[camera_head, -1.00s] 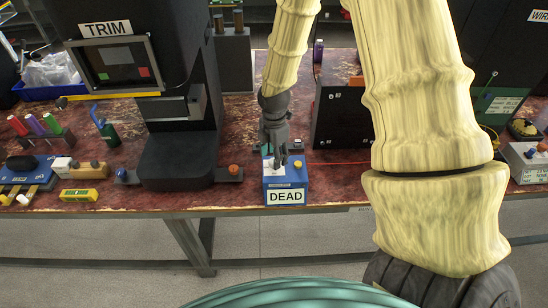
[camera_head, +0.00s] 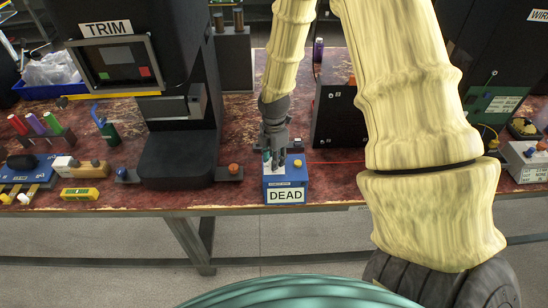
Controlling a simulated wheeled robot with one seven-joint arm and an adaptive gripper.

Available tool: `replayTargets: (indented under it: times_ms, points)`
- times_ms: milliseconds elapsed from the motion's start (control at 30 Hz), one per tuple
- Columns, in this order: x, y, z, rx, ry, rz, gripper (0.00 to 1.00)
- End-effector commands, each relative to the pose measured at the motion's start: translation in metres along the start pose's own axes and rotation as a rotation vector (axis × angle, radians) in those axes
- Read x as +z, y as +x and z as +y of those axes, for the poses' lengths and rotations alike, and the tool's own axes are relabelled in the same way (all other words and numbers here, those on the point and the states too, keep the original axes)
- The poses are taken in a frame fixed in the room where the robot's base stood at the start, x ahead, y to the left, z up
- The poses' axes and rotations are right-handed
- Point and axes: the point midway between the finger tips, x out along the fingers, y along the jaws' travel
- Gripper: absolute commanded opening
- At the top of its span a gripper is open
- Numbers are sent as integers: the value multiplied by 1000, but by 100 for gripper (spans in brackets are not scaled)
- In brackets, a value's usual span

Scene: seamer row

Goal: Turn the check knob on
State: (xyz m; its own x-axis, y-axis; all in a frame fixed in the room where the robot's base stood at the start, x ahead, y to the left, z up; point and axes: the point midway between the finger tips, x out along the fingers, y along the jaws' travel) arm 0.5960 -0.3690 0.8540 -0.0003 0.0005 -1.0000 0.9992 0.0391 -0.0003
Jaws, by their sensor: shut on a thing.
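A blue box (camera_head: 286,183) with a white label reading "DEAD" stands at the front edge of the bench, in the middle of the view. A yellow round button or knob (camera_head: 298,164) shows on its top right. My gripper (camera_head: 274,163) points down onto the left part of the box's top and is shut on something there. The gripped part, which may be the check knob, is hidden by the fingers. A small white patch shows beside the fingers on the top.
The black TRIM machine (camera_head: 178,158) stands left of the box, with an orange knob (camera_head: 234,169) on its foot. A black panel (camera_head: 333,118) stands behind right. A yellow block (camera_head: 80,194) lies at the front left. A grey box (camera_head: 527,165) stands far right.

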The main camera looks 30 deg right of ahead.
Motion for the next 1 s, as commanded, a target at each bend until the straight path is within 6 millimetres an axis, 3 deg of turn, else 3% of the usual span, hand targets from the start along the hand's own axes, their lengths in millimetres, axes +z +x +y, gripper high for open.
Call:
replayTargets:
  times_ms: [467,1000]
  points:
    - [0,-2,0,0,153,-1,6]
    - [1,-2,1,1,650,-1,6]
